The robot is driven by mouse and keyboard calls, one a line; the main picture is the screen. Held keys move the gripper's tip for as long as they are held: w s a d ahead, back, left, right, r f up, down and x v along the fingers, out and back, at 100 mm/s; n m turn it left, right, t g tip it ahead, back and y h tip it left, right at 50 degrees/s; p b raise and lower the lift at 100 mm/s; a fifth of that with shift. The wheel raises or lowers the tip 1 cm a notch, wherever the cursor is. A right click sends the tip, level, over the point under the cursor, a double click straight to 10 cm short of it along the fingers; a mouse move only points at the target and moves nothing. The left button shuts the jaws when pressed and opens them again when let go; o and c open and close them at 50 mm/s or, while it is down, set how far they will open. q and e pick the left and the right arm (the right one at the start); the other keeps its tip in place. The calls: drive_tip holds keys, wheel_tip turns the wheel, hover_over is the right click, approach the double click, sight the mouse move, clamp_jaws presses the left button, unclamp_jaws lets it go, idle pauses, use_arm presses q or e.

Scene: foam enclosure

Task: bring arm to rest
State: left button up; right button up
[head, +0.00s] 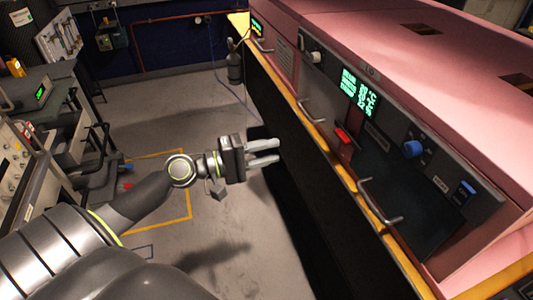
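My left gripper (264,153) reaches in from the left and points right. Its two fingers are a little apart with nothing between them. It hangs over the grey floor, clear of the pink enclosure (400,60) on the right. My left arm runs back from it to the lower left corner. My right gripper does not show in this view.
The enclosure's dark front panel carries a green display (359,93), a blue knob (413,149), a red switch (343,136) and a metal handle (379,202). A yellow ledge (334,172) runs below. Lab benches with instruments (42,92) stand at left. Grey floor (180,105) lies between.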

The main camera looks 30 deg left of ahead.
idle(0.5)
use_arm(q)
drive_tip(key=a+f+g+y, duration=0.1)
drive_tip(key=a+f+y, duration=0.4)
drive_tip(key=f, duration=0.7)
drive_tip(key=a+f+y, duration=0.4)
drive_tip(key=a+f, duration=0.3)
drive_tip(key=f, duration=0.6)
drive_tip(key=s+a+f+g+y, duration=0.25)
drive_tip(key=s+f, duration=0.25)
drive_tip(key=f, duration=0.6)
drive_tip(key=s+d+f+m+g, duration=0.2)
drive_tip(key=s+f+m+g, duration=0.2)
drive_tip(key=s+f, duration=0.95)
drive_tip(key=s+d+f+m+g, duration=0.2)
drive_tip(key=s+d+f, duration=0.3)
drive_tip(key=s, duration=0.5)
drive_tip(key=s+d+f+m+g, duration=0.3)
drive_tip(key=s+d+f+m, duration=0.1)
drive_tip(key=s, duration=0.6)
wheel_tip(320, 180, down, 2)
drive_tip(key=shift+s+d+f, duration=0.15)
drive_tip(key=shift+d+f, duration=0.05)
drive_tip(key=shift+d, duration=0.45)
drive_tip(key=shift+g+y, duration=0.25)
